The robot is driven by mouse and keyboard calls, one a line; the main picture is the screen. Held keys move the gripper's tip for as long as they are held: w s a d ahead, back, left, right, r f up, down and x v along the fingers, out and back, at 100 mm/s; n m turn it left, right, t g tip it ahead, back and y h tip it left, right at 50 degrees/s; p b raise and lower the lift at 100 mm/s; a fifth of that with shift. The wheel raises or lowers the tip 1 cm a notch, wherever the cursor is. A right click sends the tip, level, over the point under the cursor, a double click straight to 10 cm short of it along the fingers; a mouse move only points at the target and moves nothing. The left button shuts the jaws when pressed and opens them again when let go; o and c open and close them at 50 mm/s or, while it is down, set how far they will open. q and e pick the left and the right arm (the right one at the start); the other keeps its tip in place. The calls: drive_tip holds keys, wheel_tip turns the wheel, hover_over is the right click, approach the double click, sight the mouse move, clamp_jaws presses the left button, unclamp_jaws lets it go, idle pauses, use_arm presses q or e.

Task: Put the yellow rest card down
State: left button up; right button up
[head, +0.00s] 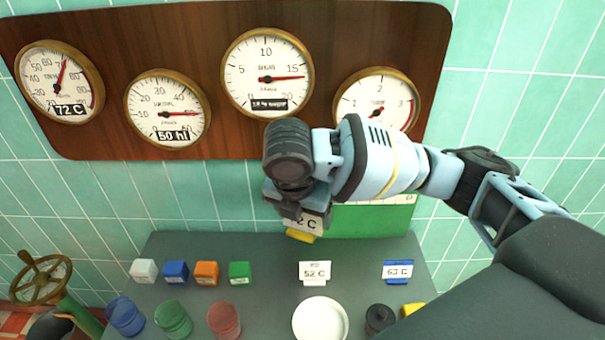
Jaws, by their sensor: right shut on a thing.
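The yellow rest card (301,236) is in my right gripper (298,208). It has a white face with black print ending in "2 C" and a yellow foot; its upper part is hidden by the gripper. The right gripper is shut on it, pointing down, and seems to hold it above the back of the dark grey table (265,255). A white card reading "52 C" (314,271) stands on the table, lower in the picture. A card with a blue foot (397,269), seemingly reading "63 C", stands to the right. My left gripper is not in view.
White (143,270), blue, orange and green (239,271) blocks stand in a row at left. Blue, green and red cups (224,319), a white dish (320,320), a black object (379,318) and a yellow object (411,309) are nearer. A gauge board (215,38) hangs behind.

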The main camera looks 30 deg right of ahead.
drive_tip(key=w+d, duration=0.2)
drive_tip(key=w, duration=0.2)
drive_tip(key=w+d, duration=0.1)
drive_tip(key=w, duration=0.2)
drive_tip(key=w+d, duration=0.2)
drive_tip(key=w, duration=0.2)
drive_tip(key=shift+w+d, duration=0.3)
drive_tip(key=shift+d, duration=0.05)
drive_tip(key=shift+w+d+f+b, duration=0.15)
drive_tip(key=shift+w+d, duration=0.2)
drive_tip(key=shift+w, duration=0.35)
drive_tip(key=shift+w+d+f+b, duration=0.15)
drive_tip(key=shift+w+d, duration=0.2)
drive_tip(key=shift+w, duration=0.35)
drive_tip(key=shift+f, duration=0.1)
drive_tip(key=o, duration=1)
drive_tip(key=shift+s+a+r, duration=0.1)
drive_tip(key=shift+r, duration=0.3)
drive_tip(key=s+a, duration=0.2)
drive_tip(key=a, duration=0.1)
drive_tip(key=s+a, duration=0.6)
drive_tip(key=shift+r, duration=0.25)
